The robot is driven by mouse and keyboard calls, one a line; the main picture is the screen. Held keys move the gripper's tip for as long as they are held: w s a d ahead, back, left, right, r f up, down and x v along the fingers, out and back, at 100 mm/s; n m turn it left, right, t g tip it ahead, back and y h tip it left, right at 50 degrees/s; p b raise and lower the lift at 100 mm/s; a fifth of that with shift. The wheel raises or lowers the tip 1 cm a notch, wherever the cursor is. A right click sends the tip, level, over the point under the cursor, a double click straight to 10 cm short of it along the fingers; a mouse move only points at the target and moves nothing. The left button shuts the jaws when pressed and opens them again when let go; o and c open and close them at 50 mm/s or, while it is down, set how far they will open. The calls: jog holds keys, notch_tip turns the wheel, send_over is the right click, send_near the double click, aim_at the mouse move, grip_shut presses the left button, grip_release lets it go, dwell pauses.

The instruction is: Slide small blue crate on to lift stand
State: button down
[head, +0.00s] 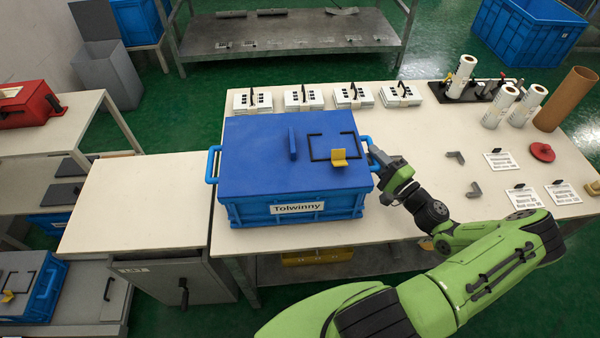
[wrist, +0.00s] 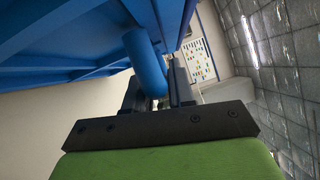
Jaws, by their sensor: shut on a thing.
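The small blue crate (head: 290,208), with a flat blue lid and a label reading "Tolwinny", sits at the left end of the white worktable. Its left handle reaches just past the seam with the lift stand (head: 140,205), a white-topped grey cabinet marked "LIFT" on the left. My gripper (head: 379,166) is at the crate's right side, shut on the right handle. In the wrist view the blue handle bar (wrist: 146,62) lies between the fingers (wrist: 156,90). The crate's underside edge is hidden in the head view.
The worktable (head: 420,150) bears several card stacks (head: 300,97) along its back and white rolls (head: 500,105) at the back right. A red case (head: 25,105) is on a left shelf. The lift stand's top is clear.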

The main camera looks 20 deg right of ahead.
jog(key=shift+w+a+p, duration=0.2)
jog(key=shift+w+a, duration=0.05)
jog(key=shift+a, duration=0.6)
jog(key=shift+w+a+p, duration=0.15)
jog(key=shift+w+a, duration=0.05)
jog(key=shift+a, duration=0.6)
jog(key=shift+w+a+p, duration=0.15)
jog(key=shift+w+a, duration=0.1)
jog(key=shift+a, duration=0.55)
jog(key=shift+w+a+p, duration=0.1)
jog(key=shift+w+a, duration=0.15)
jog(key=shift+a, duration=0.55)
jog(key=shift+w+a+p, duration=0.15)
jog(key=shift+w+a, duration=0.1)
jog(key=shift+a, duration=0.55)
jog(key=shift+w+a+p, duration=0.15)
jog(key=shift+w+a, duration=0.05)
jog(key=shift+a, duration=0.6)
jog(key=shift+w+a+p, duration=0.2)
jog(key=shift+w+a, duration=0.05)
jog(key=shift+a, duration=0.55)
jog(key=shift+w+a+p, duration=0.15)
jog(key=shift+w+a, duration=0.05)
jog(key=shift+a, duration=0.6)
